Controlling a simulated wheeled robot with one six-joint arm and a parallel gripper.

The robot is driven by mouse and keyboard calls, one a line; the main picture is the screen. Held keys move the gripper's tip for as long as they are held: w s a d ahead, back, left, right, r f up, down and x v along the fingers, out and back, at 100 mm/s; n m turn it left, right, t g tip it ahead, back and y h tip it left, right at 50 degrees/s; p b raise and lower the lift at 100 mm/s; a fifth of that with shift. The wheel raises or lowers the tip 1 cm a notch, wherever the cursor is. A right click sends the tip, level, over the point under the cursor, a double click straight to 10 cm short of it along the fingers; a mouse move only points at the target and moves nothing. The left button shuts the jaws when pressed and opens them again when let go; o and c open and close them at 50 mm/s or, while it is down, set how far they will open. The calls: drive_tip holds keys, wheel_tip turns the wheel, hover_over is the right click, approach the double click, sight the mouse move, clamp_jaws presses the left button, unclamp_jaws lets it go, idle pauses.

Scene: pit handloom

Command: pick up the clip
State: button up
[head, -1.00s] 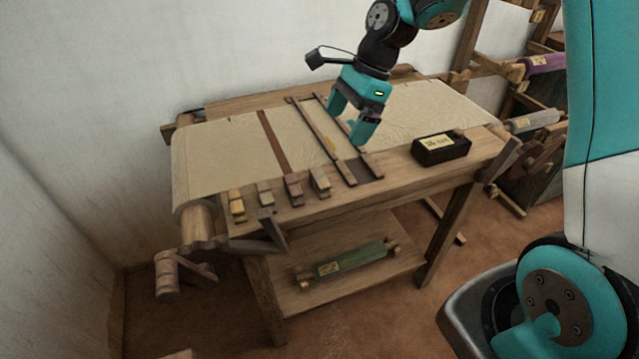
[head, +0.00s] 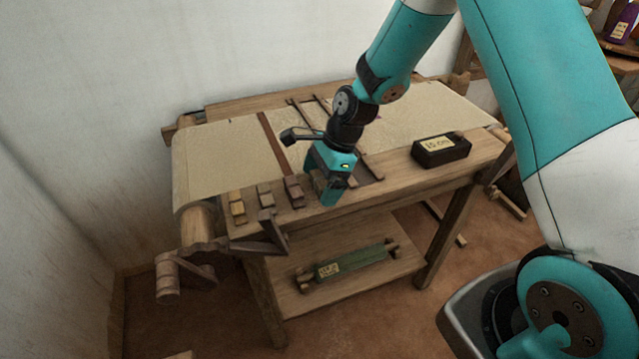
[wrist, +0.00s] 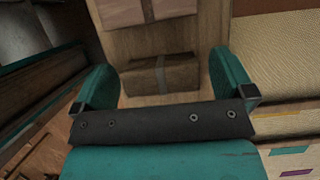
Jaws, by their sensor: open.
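Several small wooden clips sit in a row along the front edge of the loom: a yellow one (head: 237,207), a grey-brown one (head: 265,196) and a dark reddish one (head: 294,191) show in the head view. My gripper (head: 320,190) is open at the right end of this row and hides the spot there. In the wrist view, a brown clip (wrist: 161,76) with a darker band lies between the open fingers of my gripper (wrist: 167,82), apart from both. Another, paler clip (wrist: 148,10) lies beyond it.
Pale cloth (head: 215,155) covers the loom top, crossed by a dark wooden bar (head: 272,140). A black labelled box (head: 441,150) stands to the right of my gripper. A green roller (head: 352,263) lies on the lower shelf. A wooden crank (head: 168,278) juts out at front left.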

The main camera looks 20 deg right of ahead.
drive_tip(key=c, duration=1)
drive_tip(key=shift+o, duration=0.2)
